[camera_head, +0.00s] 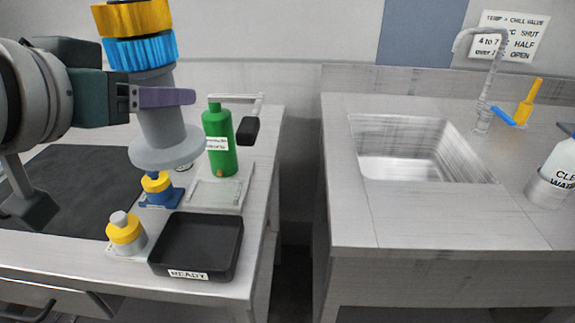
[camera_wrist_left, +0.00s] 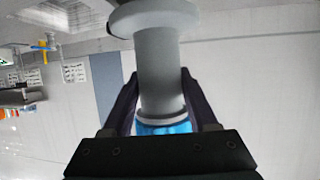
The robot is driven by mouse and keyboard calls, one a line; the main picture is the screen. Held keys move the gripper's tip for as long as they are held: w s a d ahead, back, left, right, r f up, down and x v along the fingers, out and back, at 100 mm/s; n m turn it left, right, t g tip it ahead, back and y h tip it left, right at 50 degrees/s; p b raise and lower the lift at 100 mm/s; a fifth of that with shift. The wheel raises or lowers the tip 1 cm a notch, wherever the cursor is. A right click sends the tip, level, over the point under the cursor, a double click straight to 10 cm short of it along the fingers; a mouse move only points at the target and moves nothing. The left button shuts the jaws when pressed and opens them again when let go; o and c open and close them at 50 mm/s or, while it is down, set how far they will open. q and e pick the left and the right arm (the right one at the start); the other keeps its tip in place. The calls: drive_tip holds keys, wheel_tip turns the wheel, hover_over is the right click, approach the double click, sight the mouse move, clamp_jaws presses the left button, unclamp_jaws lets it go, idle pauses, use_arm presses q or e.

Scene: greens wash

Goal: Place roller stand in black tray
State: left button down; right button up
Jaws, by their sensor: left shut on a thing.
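My left gripper (camera_head: 178,97) comes in from the left with purple fingers, shut on the grey post of what appears to be the roller stand (camera_head: 168,132). The stand is upright, with a yellow and a blue band on top and a round grey base. It is held in the air; its base appears above and behind the black tray in the head view. In the left wrist view the stand's grey post (camera_wrist_left: 160,75) sits between the fingers. The black tray (camera_head: 238,250), labelled READY, is empty at the counter's front right. My right gripper is not in view.
A yellow-topped grey piece (camera_head: 125,230) stands left of the tray, and a blue-and-yellow piece (camera_head: 158,188) behind it. A green bottle (camera_head: 221,150), a black roller (camera_head: 247,131) and a clear tray (camera_head: 230,195) are behind. A gap separates the sink counter (camera_head: 345,215).

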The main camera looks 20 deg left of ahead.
use_arm(q)
drive_tip(key=shift+f+b, duration=2.75)
drive_tip(key=shift+f, duration=7.15)
drive_tip(key=shift+f, duration=0.1)
drive_tip(key=shift+c, duration=0.9)
unclamp_jaws()
drive_tip(key=shift+f, duration=0.1)
